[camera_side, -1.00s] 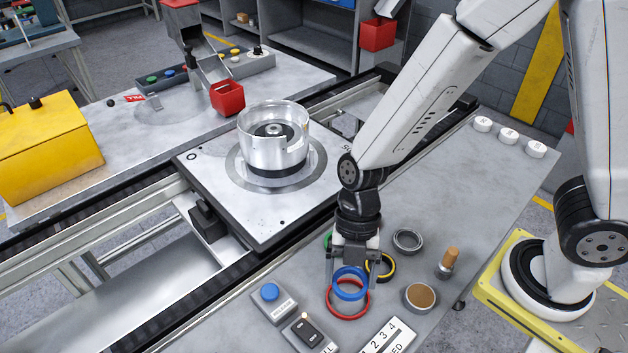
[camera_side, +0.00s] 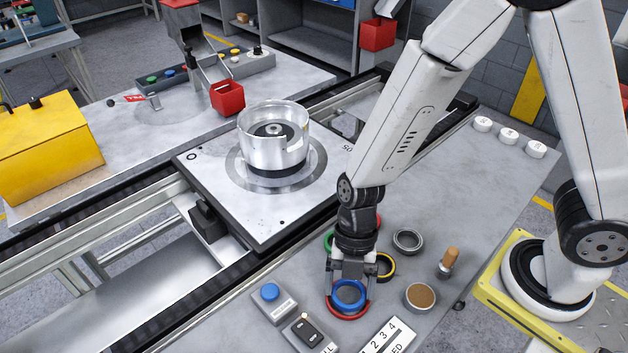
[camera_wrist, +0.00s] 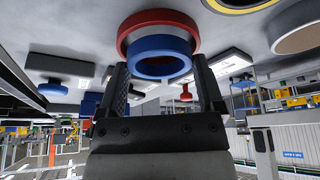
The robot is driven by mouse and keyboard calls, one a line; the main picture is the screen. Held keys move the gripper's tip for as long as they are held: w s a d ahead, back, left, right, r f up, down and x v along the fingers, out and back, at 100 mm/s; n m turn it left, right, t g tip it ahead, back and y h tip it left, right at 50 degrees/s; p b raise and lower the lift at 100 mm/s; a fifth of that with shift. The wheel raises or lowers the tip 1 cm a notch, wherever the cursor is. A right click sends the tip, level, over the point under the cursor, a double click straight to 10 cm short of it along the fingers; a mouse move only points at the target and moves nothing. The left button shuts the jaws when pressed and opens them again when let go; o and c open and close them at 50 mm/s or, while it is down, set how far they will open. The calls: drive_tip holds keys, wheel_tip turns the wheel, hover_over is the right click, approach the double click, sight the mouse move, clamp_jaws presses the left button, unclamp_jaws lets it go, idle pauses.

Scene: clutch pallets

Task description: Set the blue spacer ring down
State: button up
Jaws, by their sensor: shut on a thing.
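My gripper (camera_side: 348,292) points down and is shut on the blue spacer ring (camera_side: 348,293), one finger on each side of it. The blue ring is held level, low over the red ring (camera_side: 347,316). In the wrist view the blue ring (camera_wrist: 160,66) sits between the fingertips. The red ring (camera_wrist: 158,22) lies beyond it on the bench, with a pale grey band showing between the two. I cannot tell whether the rings touch.
A yellow-and-black ring (camera_side: 387,266) lies close right of my gripper, with a partly hidden green ring (camera_side: 328,241) behind. A grey ring (camera_side: 408,241), a brown-topped disc (camera_side: 421,296) and a wooden-handled tool (camera_side: 449,263) stand right. A blue-button box (camera_side: 272,298) is left.

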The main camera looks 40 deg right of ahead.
drive_tip(key=shift+f, duration=0.65)
drive_tip(key=o, duration=1.1)
drive_tip(key=shift+c, duration=0.2)
drive_tip(key=shift+s, duration=0.1)
drive_tip(key=shift+r, duration=0.15)
drive_tip(key=shift+w+r, duration=0.2)
drive_tip(key=shift+r, duration=0.55)
drive_tip(key=v, duration=1.1)
drive_tip(key=shift+r, duration=0.3)
drive_tip(key=shift+d, duration=0.1)
